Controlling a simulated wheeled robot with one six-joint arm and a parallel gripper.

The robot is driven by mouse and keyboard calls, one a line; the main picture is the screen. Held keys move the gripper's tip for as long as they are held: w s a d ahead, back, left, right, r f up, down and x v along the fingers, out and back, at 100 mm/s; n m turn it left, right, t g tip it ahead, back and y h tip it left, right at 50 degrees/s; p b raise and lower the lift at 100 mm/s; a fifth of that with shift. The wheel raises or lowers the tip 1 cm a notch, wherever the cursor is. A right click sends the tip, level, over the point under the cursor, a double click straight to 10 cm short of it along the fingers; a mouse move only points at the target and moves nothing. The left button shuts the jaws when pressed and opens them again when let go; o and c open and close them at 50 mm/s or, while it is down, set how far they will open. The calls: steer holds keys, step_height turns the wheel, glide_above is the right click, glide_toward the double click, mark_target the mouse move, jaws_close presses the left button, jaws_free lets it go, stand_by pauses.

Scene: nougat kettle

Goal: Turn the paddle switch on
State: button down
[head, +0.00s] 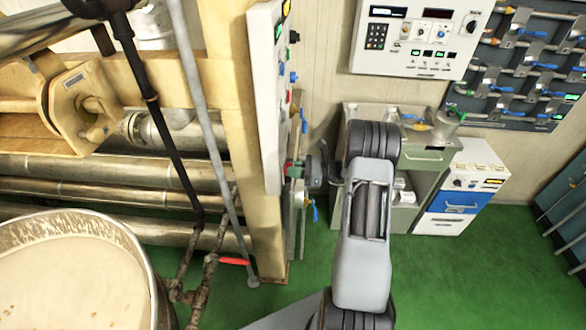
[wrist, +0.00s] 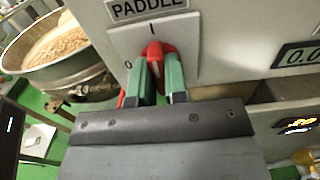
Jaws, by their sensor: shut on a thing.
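The paddle switch has a red knob (wrist: 153,49) on a white plate (wrist: 188,36) under the label PADDLE (wrist: 150,9). The plate is marked I at the top and 0 at the left. My gripper (wrist: 159,70) is shut on the red knob, with one green finger on each side. The knob's upper end lies just below the I; a red part also shows beside the left finger. The fingers hide much of the knob. In the head view my gripper (head: 293,169) is against the face of the white control panel (head: 262,100), seen nearly edge-on.
A kettle (head: 130,245) of pale mass stands at the lower left. Steel pipes and a cream post (head: 232,120) are beside the panel. A grey cabinet (head: 425,135) and a white-blue box (head: 455,200) stand behind my arm. Green floor is free at the lower right.

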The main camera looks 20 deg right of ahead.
stand_by(0.3)
steer(key=c, duration=1.1)
jaws_free()
steer(key=shift+c, duration=0.2)
steer(key=b+v, duration=0.3)
steer(key=v, duration=1.1)
steer(key=shift+b, duration=0.35)
